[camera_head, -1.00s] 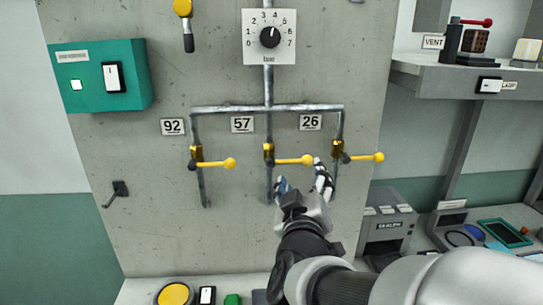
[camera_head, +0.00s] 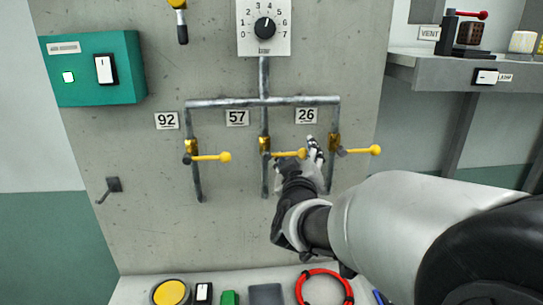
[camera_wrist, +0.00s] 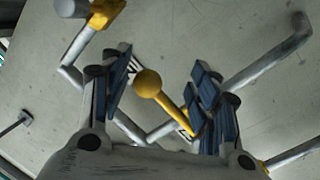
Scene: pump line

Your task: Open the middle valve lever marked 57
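The middle valve lever (camera_head: 288,154) is yellow with a ball knob and points right, roughly horizontal, from its brass valve (camera_head: 264,145) under the label 57 (camera_head: 237,118). My gripper (camera_head: 299,163) is at the knob end of this lever, and its fingers partly hide the rod. In the wrist view a yellow ball knob and rod (camera_wrist: 148,83) lie between the two spread fingers of my gripper (camera_wrist: 160,85). The fingers are open, with gaps beside the knob; contact is not clear.
The lever under 92 (camera_head: 212,157) is to the left and the lever under 26 (camera_head: 362,150) is close to the right of my gripper; both are roughly horizontal. A dial (camera_head: 264,28) is above. A red ring (camera_head: 324,288) lies on the bench below.

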